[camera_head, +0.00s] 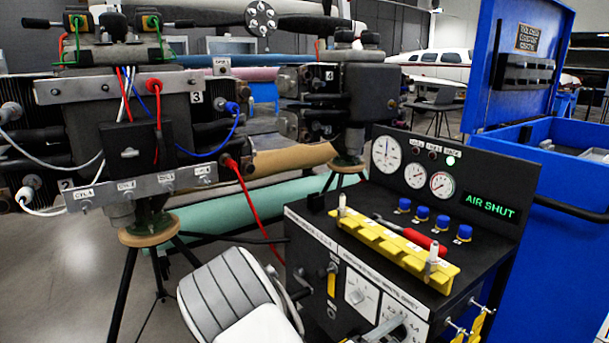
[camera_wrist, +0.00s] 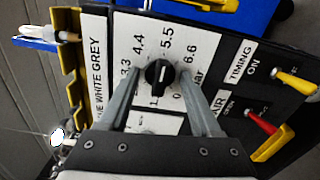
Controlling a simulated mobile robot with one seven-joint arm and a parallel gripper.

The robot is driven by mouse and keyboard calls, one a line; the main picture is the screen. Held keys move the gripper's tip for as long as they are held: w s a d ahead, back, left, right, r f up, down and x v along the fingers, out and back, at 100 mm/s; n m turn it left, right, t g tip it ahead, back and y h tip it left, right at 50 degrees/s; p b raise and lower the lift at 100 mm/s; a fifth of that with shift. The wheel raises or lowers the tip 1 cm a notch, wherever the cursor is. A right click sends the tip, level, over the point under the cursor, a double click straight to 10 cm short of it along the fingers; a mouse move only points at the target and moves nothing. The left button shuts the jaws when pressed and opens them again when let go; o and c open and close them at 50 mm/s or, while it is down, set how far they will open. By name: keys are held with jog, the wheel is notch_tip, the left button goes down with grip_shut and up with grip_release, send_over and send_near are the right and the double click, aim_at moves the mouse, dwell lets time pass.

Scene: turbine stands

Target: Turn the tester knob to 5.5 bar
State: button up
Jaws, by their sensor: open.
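The tester knob (camera_wrist: 160,73) is black and round with a white mark, on a white plate (camera_wrist: 205,45) printed with 3.3, 4.4, 5.5, 6.6 and bar. The white mark appears to run roughly up and down in the wrist view, towards the gap between 4.4 and 5.5; I cannot tell exactly where it points. My gripper (camera_wrist: 160,76) is open, its two grey fingers on either side of the knob with a small gap visible at each. The lower scale is partly hidden by my gripper. In the head view the tester (camera_head: 455,185) display (camera_head: 490,206) reads AIR SHUT.
A yellow tray (camera_head: 385,243) with a red-handled tool (camera_head: 423,241) lies on the tester's top. Yellow (camera_wrist: 295,82) and red (camera_wrist: 262,122) levers sit right of the plate in the wrist view. Engine stands (camera_head: 135,237) fill the left; a blue cabinet (camera_head: 520,70) stands behind.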

aim_at(392, 335)
jog(key=shift+v, duration=2.5)
jog(key=s+d+r+m+g+y, duration=0.2)
jog(key=s+r+m+g+y, duration=0.3)
jog(key=s, duration=0.3)
jog(key=s+d+r+m+g+y, duration=0.2)
jog(key=s+r+m+g+y, duration=0.15)
jog(key=s+r+y, duration=0.4)
jog(key=s+a+r+t+y, duration=0.3)
jog(key=s+a+r+t, duration=0.15)
jog(key=r, duration=0.45)
notch_tip(392, 335, up, 25)
jog(key=p, duration=2.6)
jog(key=shift+n, duration=0.35)
